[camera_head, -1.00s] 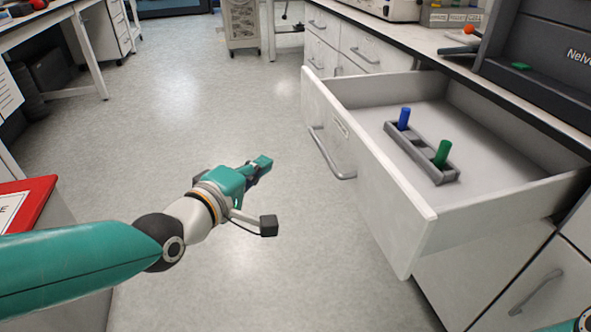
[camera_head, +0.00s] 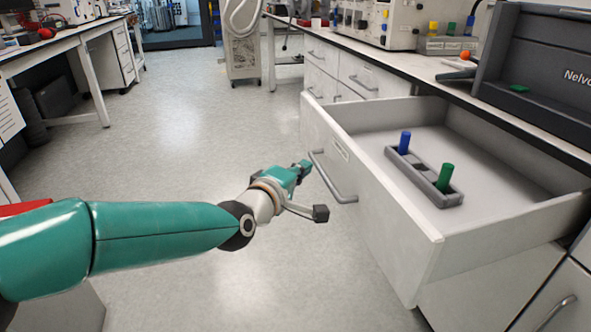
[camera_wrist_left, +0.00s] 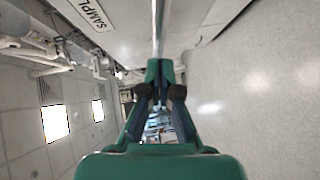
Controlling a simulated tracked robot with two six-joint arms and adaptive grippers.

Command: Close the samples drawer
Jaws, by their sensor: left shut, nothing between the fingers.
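The samples drawer (camera_head: 384,213) is pulled out from the bench on the right in the head view. Its front carries a grey bar handle (camera_head: 333,180) and a small label. A dark rack (camera_head: 424,177) with a blue-capped vial (camera_head: 404,142) and a green-capped vial (camera_head: 445,178) stands inside it. My left gripper (camera_head: 305,166) is shut and empty, close to the left of the drawer front, near the handle. In the left wrist view, the drawer front with part of a "SAMPL" label (camera_wrist_left: 90,13) is close beyond the shut fingers (camera_wrist_left: 160,68). Whether they touch it cannot be told.
The bench top (camera_head: 420,66) runs above the drawer, with a dark instrument (camera_head: 540,75) at its right. A closed cabinet with a handle (camera_head: 553,315) is below. The floor (camera_head: 190,130) left of the drawer is open. Another table (camera_head: 70,40) stands at the far left.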

